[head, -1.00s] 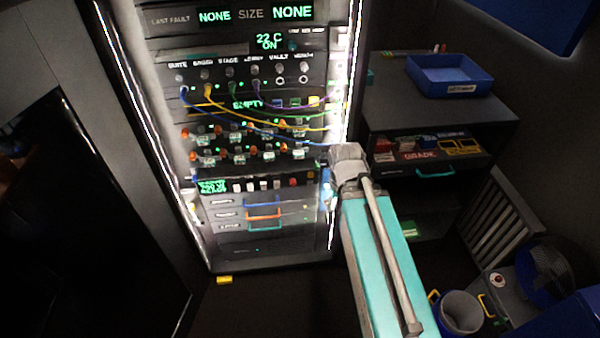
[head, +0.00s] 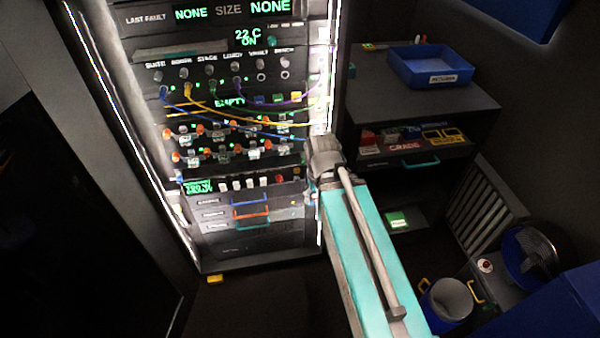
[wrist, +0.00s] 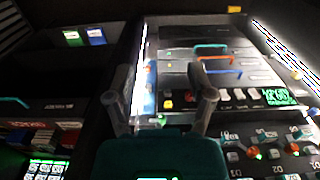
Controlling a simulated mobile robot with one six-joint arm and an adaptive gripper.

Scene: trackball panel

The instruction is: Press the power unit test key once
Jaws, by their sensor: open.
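The rack (head: 235,140) stands left of centre in the head view. In the wrist view the picture is turned over, and the display (wrist: 277,96) and white keys (wrist: 238,95) show right of centre. In the head view my arm hides the fingertips.
Drawers with coloured handles (head: 250,212) sit below the key row. Patch cables (head: 235,112) and knobs lie above it. A dark cabinet with a blue bin (head: 430,67) stands right of the rack. A bucket (head: 447,303) stands at lower right.

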